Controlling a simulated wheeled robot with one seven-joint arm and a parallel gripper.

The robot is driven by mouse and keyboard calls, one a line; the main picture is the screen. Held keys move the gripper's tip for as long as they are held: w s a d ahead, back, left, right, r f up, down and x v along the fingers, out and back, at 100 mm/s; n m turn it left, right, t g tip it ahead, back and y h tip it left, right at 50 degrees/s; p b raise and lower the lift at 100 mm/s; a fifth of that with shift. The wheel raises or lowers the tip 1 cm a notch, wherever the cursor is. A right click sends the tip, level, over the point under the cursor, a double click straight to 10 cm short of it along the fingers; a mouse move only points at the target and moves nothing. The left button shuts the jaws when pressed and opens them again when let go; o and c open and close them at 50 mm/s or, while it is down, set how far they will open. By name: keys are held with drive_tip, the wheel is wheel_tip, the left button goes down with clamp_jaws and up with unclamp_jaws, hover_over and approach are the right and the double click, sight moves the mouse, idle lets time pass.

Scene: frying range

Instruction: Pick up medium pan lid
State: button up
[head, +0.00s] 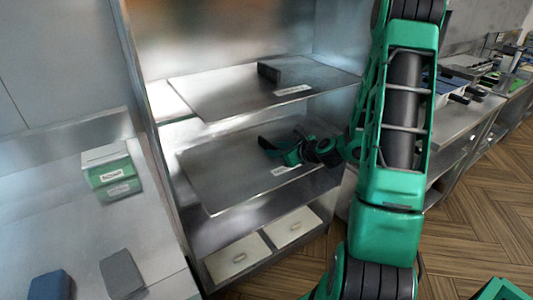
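My gripper (269,149) is over the middle steel shelf (215,185), reaching in from the right and pointing left. It is small and dark in this view, and I cannot tell whether its fingers are apart or shut. No pan lid can be made out on the middle shelf. A dark upright piece (268,72) stands at the back of the upper shelf (215,97); I cannot tell what it is. My green arm hides the right side of the shelving.
Below the shelves are two pale panels (237,257). On the left counter (60,215) stand a green-and-white box (110,170), a grey block (122,274) and a dark blue block (50,286). Another counter with utensils runs along the right. Wooden floor is open at lower right.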

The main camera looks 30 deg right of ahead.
sight(269, 143)
drive_tip(key=d+m, duration=0.2)
drive_tip(key=shift+w+f+m+t+h, duration=0.15)
drive_tip(key=shift+w+m+t+h, duration=0.15)
drive_tip(key=shift+w+t, duration=0.1)
drive_tip(key=shift+w+d+f, duration=0.1)
drive_tip(key=shift+w, duration=0.2)
drive_tip(key=x, duration=1)
drive_tip(key=shift+d, duration=0.25)
clamp_jaws()
drive_tip(key=shift+w, duration=0.1)
idle(0.4)
